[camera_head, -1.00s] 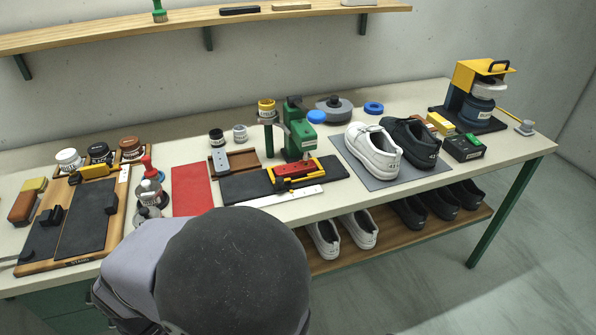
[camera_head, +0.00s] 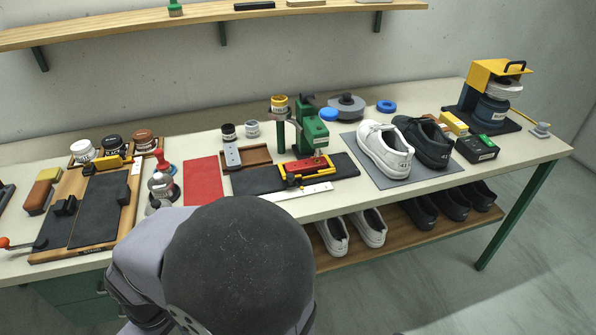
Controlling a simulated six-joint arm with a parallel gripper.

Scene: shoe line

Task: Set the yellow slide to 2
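Two yellow parts could be the slide, and I cannot tell which. One is a yellow block (camera_head: 110,163) at the back edge of the wooden board on the left, beside a small white label (camera_head: 136,166). The other is a yellow frame (camera_head: 290,181) around a red block (camera_head: 306,167) on a black strip under the green press, with a white scale strip (camera_head: 305,191) in front. Any numbers are too small to read. My gripper is out of view; only my grey and dark arm links show at the bottom centre, covering part of the bench front.
The wooden board (camera_head: 70,256) carries dark pads and black clamps. The green press (camera_head: 310,132) stands mid-bench. A red mat (camera_head: 203,180) lies between them. White and black shoes (camera_head: 385,150) stand on a grey mat to the right. A yellow-topped machine (camera_head: 490,95) stands far right.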

